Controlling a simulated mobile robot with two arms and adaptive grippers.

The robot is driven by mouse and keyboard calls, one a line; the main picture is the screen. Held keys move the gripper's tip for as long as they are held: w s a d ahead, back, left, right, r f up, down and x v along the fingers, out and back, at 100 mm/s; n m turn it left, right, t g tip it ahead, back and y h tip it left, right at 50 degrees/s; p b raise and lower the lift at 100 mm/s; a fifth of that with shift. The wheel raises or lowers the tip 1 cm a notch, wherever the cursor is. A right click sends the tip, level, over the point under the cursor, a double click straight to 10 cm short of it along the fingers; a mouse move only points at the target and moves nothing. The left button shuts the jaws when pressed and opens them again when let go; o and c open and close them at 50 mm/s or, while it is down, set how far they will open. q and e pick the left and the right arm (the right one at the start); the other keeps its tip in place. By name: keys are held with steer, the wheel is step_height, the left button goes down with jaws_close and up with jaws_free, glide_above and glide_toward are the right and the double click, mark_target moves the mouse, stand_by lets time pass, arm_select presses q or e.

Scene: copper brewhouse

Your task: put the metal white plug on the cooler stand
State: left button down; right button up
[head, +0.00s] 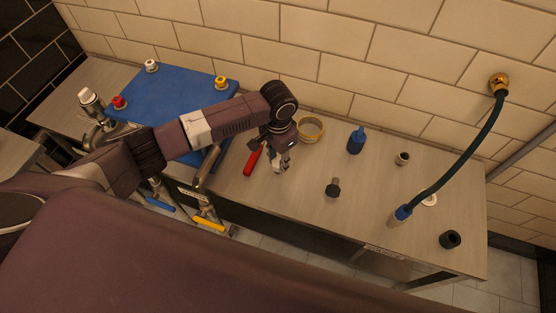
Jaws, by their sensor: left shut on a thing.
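My left gripper (284,160) is low over the wooden bench, between a red-handled tool (254,159) and a yellowish ring (311,128). It is shut on a small pale, metallic-looking thing that its fingers mostly hide; I cannot tell surely which thing it is. A small white-topped plug (151,66) stands at the back of a blue slab, with a red-topped one (119,102) and a yellow-topped one (221,83) at other edges. A larger metal fitting with a white top (88,97) stands left of the slab. I cannot tell which part is the cooler stand. My right gripper is not in view.
The blue slab (172,88) lies partly behind my arm. On the bench (290,205) are a blue bottle-like thing (356,140), a dark bolt-like piece (333,188), small cups and a black ring (450,239). A hose (470,152) runs from the tiled wall down to the bench.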

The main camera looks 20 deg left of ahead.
mark_target(278, 163)
arm_select(q)
steer(key=shift+f, duration=0.15)
steer(key=c, duration=1.5)
jaws_free()
steer(key=shift+f, duration=0.1)
steer(key=shift+c, duration=0.2)
step_height(278, 163, up, 12)
steer(key=shift+r, duration=0.2)
